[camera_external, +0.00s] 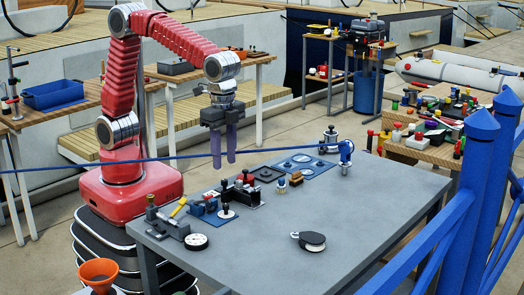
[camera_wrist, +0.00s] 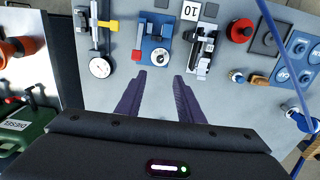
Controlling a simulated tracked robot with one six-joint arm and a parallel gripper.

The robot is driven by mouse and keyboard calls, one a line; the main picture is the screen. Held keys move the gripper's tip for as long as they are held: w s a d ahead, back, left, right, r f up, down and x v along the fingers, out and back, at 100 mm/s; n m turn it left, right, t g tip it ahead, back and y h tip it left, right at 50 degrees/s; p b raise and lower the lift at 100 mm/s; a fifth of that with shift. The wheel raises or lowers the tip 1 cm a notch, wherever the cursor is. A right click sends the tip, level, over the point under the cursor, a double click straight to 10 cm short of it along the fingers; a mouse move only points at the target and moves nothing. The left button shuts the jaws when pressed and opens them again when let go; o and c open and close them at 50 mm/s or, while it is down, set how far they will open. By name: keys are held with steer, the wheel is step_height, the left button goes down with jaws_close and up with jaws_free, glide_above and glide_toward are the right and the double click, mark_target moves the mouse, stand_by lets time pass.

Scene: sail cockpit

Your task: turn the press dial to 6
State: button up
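My gripper (camera_external: 224,165) hangs above the grey table with its two purple fingers pointing down, apart and with nothing between them. The fingers also show in the wrist view (camera_wrist: 164,82). A grey device with a yellow handle has a round white dial with a dark rim (camera_external: 196,241) at its end; the dial also shows in the wrist view (camera_wrist: 101,67). Beside it, a blue-based device (camera_wrist: 155,35) carries a smaller white disc (camera_wrist: 160,57). I cannot tell for sure which is the press dial. Its numbers are too small to read. The gripper touches neither.
A black-and-grey clamp (camera_wrist: 202,45) stands by an upside-down "10" card (camera_wrist: 190,10). A red round knob (camera_wrist: 240,30) and blue plates (camera_wrist: 300,48) lie farther right. A black-and-white round block (camera_external: 312,241) sits on the otherwise clear front of the table (camera_external: 360,215). A blue rail (camera_external: 480,160) stands right.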

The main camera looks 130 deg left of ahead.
mark_target(226, 204)
steer(key=shift+f, duration=0.1)
step_height(226, 204, down, 14)
steer(key=shift+r, duration=0.15)
stand_by(0.6)
steer(key=shift+c, duration=0.7)
jaws_close()
